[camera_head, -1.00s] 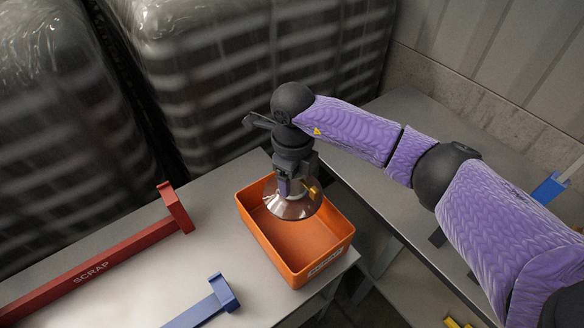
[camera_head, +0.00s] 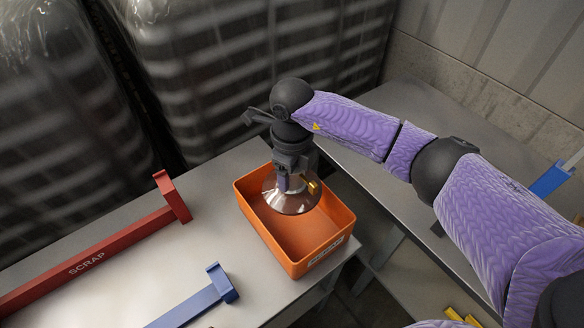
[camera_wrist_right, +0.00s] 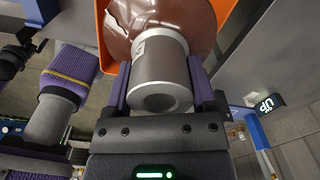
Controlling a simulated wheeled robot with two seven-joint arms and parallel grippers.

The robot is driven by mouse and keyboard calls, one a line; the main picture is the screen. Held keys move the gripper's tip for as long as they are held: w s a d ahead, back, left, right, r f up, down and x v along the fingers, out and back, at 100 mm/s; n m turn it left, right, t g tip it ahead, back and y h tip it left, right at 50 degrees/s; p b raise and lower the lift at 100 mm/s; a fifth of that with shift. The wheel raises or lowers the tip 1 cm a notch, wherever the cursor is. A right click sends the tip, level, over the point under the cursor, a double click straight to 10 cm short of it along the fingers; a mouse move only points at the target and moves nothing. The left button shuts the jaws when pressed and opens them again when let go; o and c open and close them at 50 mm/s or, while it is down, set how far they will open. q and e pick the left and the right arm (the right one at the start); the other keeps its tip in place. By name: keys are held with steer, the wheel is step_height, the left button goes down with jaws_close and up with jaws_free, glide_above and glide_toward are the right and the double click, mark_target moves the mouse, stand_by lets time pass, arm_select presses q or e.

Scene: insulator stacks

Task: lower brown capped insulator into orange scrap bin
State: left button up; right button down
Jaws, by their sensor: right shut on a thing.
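The brown capped insulator (camera_head: 290,199) is a glossy brown disc with a metal cap. In the right wrist view its grey cap (camera_wrist_right: 160,75) sits between the two fingers, with the brown shell (camera_wrist_right: 165,18) beyond it. My right gripper (camera_head: 293,181) points down and is shut on the cap. The orange scrap bin (camera_head: 341,224) is an open rectangular box on the table. My left gripper is not in view.
A red bar marked SCRAP (camera_head: 95,255) and a blue bar (camera_head: 198,303) lie on the grey table (camera_head: 120,225) left of the bin. Wrapped dark stacks (camera_head: 255,60) stand behind. Another grey surface (camera_head: 420,110) lies to the right, with a gap between.

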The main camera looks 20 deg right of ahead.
mark_target(292, 188)
steer(key=shift+f+b, duration=1)
steer(key=shift+f, duration=0.4)
steer(key=shift+f+b, duration=1)
steer(key=shift+f, duration=0.3)
steer(key=shift+f+b, duration=1.45)
steer(key=shift+f, duration=0.5)
steer(key=shift+f+b, duration=1.85)
steer(key=shift+f, duration=0.65)
jaws_free()
